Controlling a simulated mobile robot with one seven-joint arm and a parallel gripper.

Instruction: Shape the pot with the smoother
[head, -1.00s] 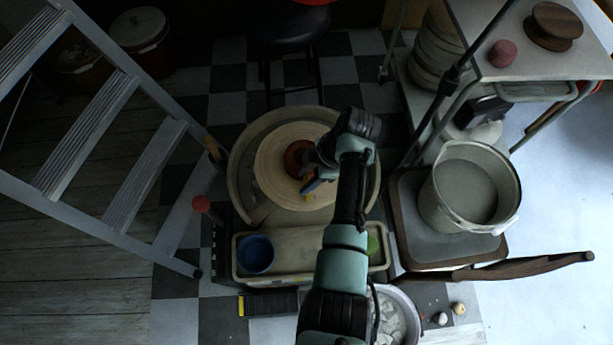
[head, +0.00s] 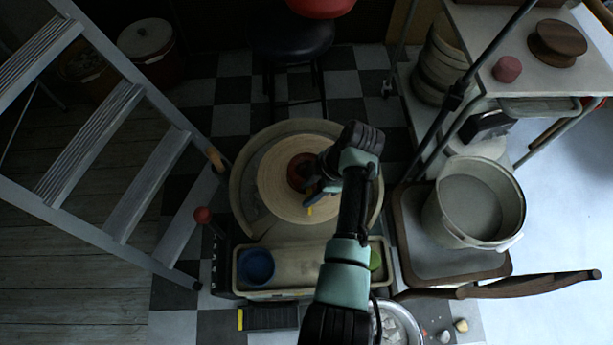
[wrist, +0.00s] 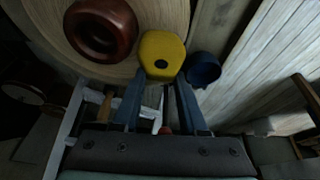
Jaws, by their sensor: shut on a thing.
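The pot (head: 299,171) is a small reddish-brown ring-shaped piece with a dark hollow, standing on the pale round wheel head (head: 275,204). The pot also shows at the upper left of the wrist view (wrist: 101,27). My gripper (head: 317,194) is over the wheel, just right of and in front of the pot. It is shut on the yellow smoother (wrist: 162,54), a rounded block with a dark round mark. In the wrist view the smoother sits beside the pot with a small gap in the picture. My wrist hides the pot's right side in the head view.
A tray (head: 313,290) in front of the wheel holds a blue cup (head: 256,265) and a green item (head: 375,259). A stepladder (head: 145,205) stands at left. A bucket (head: 450,228) and a metal trolley (head: 535,78) are at right. A black stool (head: 290,40) is behind.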

